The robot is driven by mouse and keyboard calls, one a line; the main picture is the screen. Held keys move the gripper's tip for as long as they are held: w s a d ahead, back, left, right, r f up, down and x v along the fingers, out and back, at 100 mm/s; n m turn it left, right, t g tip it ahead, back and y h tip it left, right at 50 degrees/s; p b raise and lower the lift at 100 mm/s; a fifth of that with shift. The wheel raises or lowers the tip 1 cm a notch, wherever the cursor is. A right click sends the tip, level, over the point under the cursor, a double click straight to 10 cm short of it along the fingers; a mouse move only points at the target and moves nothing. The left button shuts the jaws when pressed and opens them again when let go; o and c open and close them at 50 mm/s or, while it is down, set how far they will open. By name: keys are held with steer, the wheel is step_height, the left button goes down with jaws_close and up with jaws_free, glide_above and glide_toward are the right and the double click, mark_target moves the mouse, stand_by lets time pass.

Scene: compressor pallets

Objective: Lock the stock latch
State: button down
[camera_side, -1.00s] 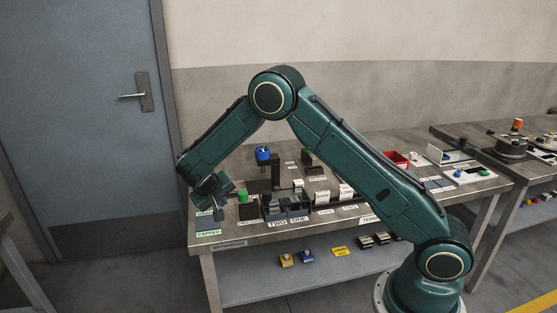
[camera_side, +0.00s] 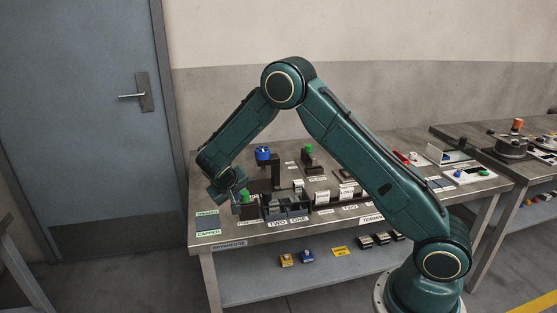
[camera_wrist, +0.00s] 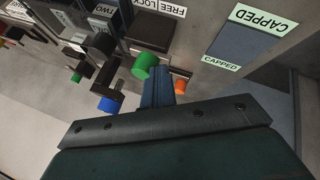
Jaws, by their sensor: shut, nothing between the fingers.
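A green knob (camera_side: 245,196) stands on a dark block (camera_side: 250,212) near the bench's left front; I cannot tell for sure that it is the stock latch. In the wrist view the green knob (camera_wrist: 144,66) is at the fingertips, and a label reading "FREE LOCK…" (camera_wrist: 160,7) sits by the dark block (camera_wrist: 150,30). My gripper (camera_side: 238,211) is shut and empty beside the knob, on its left. Its fingers (camera_wrist: 157,86) show close together in the wrist view; I cannot tell whether they touch the knob.
A dark pad labelled "CAPPED" (camera_side: 207,222) lies to the left. Dark bins labelled "ONE" and "TWO" (camera_side: 287,208) stand close on the right. A blue-topped post (camera_side: 262,154) and another green knob (camera_side: 309,148) stand behind.

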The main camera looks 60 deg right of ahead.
mark_target(248, 197)
steer(key=shift+s+d, duration=1.05)
steer(key=shift+f, duration=0.1)
steer(key=shift+w+a, duration=0.15)
steer(key=shift+a, duration=0.4)
steer(key=a+r, duration=0.8)
steer(key=shift+s+a+r, duration=0.15)
steer(key=shift+s+a, duration=0.15)
steer(key=shift+s, duration=0.15)
steer(key=shift+s+r, duration=0.1)
